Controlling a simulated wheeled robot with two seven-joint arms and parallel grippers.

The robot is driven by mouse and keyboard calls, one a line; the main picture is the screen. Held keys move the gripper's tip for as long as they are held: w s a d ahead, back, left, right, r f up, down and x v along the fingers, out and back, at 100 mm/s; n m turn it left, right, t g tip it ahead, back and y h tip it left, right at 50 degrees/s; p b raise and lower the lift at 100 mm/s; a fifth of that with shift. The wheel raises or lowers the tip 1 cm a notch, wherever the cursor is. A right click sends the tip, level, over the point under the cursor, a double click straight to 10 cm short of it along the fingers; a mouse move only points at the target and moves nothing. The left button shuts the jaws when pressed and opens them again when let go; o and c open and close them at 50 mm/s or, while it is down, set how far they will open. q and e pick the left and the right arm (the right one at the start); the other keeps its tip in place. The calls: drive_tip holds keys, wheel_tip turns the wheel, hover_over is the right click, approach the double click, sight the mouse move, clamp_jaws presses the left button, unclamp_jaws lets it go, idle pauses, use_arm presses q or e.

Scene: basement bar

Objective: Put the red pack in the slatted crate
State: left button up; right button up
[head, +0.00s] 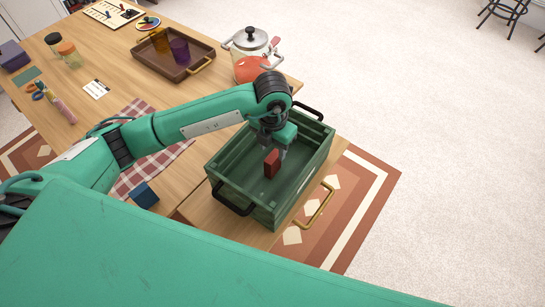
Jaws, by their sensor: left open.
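The green slatted crate (243,200) stands on the wooden surface right of the table's middle, with black handles at its near and far ends. The small red pack (271,164) is upright inside the crate's outline. My left gripper (273,150) reaches down over the crate from the left and is open, its fingertips right at the top of the pack. The fingers partly hide the pack's upper edge. I cannot tell whether the pack touches the crate floor. My right gripper is not in view.
A dark blue box (145,194) lies left of the crate near a checked cloth (178,158). Jars and small items fill the table's far left. Open carpet lies to the right.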

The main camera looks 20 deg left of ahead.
use_arm(q)
wheel_tip(320, 180, up, 4)
drive_tip(key=shift+r, duration=0.65)
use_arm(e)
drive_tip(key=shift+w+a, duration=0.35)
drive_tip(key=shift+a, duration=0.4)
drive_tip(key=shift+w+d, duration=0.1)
